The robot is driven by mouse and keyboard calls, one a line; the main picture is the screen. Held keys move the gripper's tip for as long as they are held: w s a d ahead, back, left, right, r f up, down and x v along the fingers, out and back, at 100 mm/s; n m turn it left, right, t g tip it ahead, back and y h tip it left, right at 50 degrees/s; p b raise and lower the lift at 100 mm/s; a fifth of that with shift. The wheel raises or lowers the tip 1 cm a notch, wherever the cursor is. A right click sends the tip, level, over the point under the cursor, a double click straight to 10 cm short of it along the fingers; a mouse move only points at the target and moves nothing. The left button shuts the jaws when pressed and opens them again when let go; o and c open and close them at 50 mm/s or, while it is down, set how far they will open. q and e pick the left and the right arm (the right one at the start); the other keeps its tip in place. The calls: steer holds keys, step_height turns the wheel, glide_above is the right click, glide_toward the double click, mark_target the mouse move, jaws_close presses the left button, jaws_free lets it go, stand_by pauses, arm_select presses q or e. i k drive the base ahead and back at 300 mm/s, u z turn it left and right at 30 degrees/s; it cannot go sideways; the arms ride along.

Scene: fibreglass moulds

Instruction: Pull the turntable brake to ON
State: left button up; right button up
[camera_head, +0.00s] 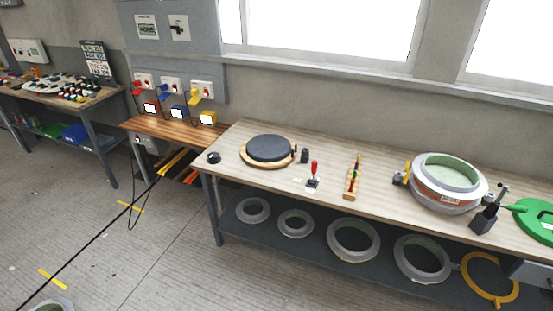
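The turntable (268,149) is a dark grey disc on a round wooden base, near the left end of the long workbench (240,178). A lever with a red handle (314,167) stands upright on a dark base to the right of the turntable, with small pale labels beside it. It may be the brake, but the label text is too small to read. A small black block (305,156) stands between the turntable and the lever. Neither of my grippers is in view.
A rack of coloured pieces (353,177) stands right of the lever. Further right are a round mould (447,182), a dark clamp (487,216) and a green round piece (535,218). Rings lie on the lower shelf (320,261). A black cable (90,248) crosses the open floor at left.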

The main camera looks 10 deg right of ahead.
mark_target(315, 164)
steer(key=u, duration=0.15)
steer(key=i, duration=0.8)
steer(key=z, duration=0.55)
steer(key=i, duration=0.65)
steer(key=z, duration=0.55)
